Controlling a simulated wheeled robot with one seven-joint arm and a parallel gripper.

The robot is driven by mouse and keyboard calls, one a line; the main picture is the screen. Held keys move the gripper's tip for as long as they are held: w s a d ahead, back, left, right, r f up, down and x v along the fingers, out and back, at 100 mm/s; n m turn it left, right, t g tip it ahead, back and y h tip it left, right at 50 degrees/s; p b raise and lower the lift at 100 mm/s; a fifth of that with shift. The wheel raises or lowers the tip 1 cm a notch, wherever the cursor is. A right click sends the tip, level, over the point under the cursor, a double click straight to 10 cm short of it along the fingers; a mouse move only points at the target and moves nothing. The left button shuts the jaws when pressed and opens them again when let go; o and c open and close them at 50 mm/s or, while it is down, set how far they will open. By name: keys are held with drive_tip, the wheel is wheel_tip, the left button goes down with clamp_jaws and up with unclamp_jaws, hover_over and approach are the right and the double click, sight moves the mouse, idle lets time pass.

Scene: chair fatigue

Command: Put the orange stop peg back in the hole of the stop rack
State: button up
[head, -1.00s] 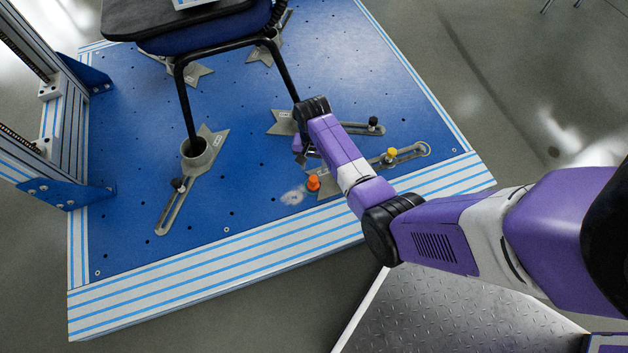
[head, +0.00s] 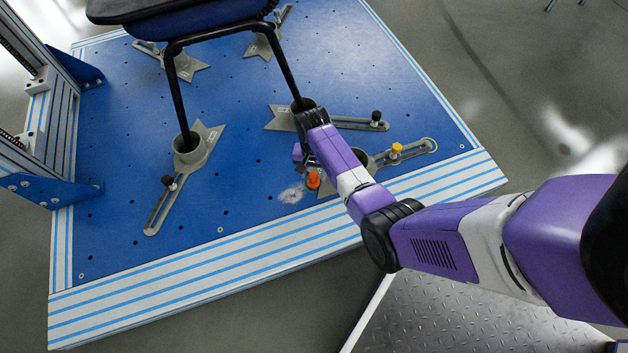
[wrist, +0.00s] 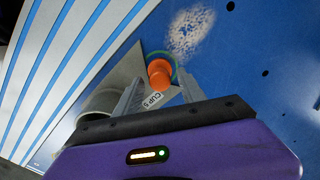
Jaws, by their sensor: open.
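The orange stop peg (head: 313,180) stands at the corner of a grey plate near the front of the blue deck. In the wrist view the peg (wrist: 159,73) has a green ring around its base, beside a label reading "CUP 5". My gripper (wrist: 159,80) is open, its two fingers on either side of the peg in that view. I cannot tell whether they touch it. In the head view my gripper (head: 311,169) is just above the peg and partly hidden by my arm. I cannot make out the stop rack in either view.
A chair's black leg frame (head: 181,95) stands in grey cups on the deck (head: 240,180). A slotted plate with a yellow knob (head: 397,149) and another with a black knob (head: 376,117) lie to the right. A pale scuffed patch (head: 291,193) is left of the peg.

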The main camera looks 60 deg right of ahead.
clamp_jaws()
drive_tip(key=shift+r, duration=0.1)
drive_tip(key=shift+r, duration=0.15)
drive_tip(key=shift+r+p, duration=1.8)
drive_tip(key=shift+p, duration=0.4)
drive_tip(key=shift+r, duration=0.2)
drive_tip(key=shift+r+p, duration=1.95)
drive_tip(key=shift+p, duration=0.4)
